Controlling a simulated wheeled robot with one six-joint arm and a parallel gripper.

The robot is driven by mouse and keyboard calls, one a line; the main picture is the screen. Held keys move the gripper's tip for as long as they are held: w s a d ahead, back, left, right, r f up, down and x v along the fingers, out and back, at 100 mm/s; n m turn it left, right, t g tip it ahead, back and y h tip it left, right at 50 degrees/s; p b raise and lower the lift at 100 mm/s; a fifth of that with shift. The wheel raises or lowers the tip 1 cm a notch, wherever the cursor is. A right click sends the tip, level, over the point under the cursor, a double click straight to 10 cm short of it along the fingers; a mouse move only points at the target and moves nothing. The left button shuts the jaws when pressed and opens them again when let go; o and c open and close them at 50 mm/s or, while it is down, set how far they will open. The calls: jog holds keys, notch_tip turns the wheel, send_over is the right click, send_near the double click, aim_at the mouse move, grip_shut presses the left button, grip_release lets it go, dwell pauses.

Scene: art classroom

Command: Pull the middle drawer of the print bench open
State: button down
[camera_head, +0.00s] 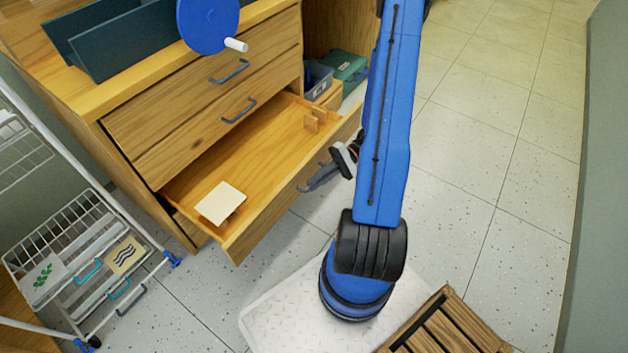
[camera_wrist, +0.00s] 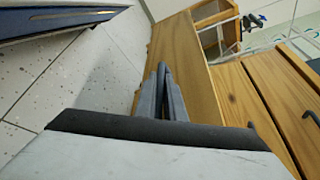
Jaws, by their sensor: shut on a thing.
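The wooden print bench (camera_head: 118,103) stands at the left in the head view. Two of its drawers, with dark handles (camera_head: 230,72), are closed. The drawer below them (camera_head: 262,150) is pulled well out, its inside showing; I take it as the middle one. More bench front shows low beneath it, mostly hidden. My gripper (camera_head: 335,168) is shut on the open drawer's grey handle (camera_head: 312,181), partly hidden by my arm. The wrist view shows the closed fingers (camera_wrist: 165,98) at the handle, against the wooden drawer front (camera_wrist: 186,65).
A pale card (camera_head: 220,203) lies in the open drawer. A wire rack (camera_head: 62,250) stands left of the bench. A wooden slatted thing (camera_head: 447,325) is at the bottom right. Tiled floor (camera_head: 490,125) is clear to the right, up to a wall (camera_head: 602,200).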

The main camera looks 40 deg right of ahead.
jog(key=c, duration=1.8)
grip_release()
jog(key=shift+c, duration=0.2)
jog(key=shift+d, duration=0.1)
jog(key=v, duration=1.7)
jog(key=shift+d, duration=0.2)
jog(key=shift+r, duration=0.15)
